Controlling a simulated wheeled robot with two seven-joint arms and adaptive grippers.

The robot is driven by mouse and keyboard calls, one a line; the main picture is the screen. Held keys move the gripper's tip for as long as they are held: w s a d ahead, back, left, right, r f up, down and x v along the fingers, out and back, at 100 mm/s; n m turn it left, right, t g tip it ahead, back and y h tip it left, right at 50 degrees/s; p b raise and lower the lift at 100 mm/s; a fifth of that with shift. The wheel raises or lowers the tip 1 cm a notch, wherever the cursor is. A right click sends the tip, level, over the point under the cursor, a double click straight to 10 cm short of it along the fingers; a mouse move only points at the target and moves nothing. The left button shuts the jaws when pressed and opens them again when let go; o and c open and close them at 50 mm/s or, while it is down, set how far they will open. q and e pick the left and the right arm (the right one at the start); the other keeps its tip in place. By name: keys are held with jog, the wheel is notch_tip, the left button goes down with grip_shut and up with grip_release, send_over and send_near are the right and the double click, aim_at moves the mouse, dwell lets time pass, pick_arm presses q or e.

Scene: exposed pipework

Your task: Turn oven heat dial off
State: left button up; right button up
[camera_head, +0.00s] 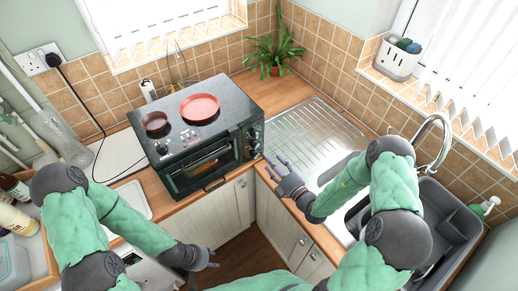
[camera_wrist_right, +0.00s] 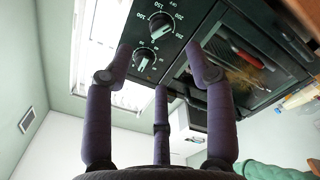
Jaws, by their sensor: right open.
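A black tabletop oven (camera_head: 205,135) stands on the wooden counter, with its control dials (camera_head: 254,138) at the right end of its front. In the right wrist view, a dial with numbers in the hundreds, apparently the heat dial (camera_wrist_right: 162,25), is at the top and a second dial (camera_wrist_right: 144,58) is below it. The exact heat setting is hard to read. My right gripper (camera_head: 279,170) is open and empty, in front of and to the right of the dials; its fingers (camera_wrist_right: 160,65) point toward the panel, apart from the dials. My left gripper (camera_head: 205,258) hangs low at the cupboards, its opening unclear.
A metal drainer (camera_head: 315,135) and a sink lie to the right, with a curved tap (camera_head: 440,130). A potted plant (camera_head: 273,55) stands in the back corner. Bottles (camera_head: 14,205) stand at the far left.

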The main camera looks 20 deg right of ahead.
aim_at(258, 147)
jog(key=x, duration=0.9)
grip_shut()
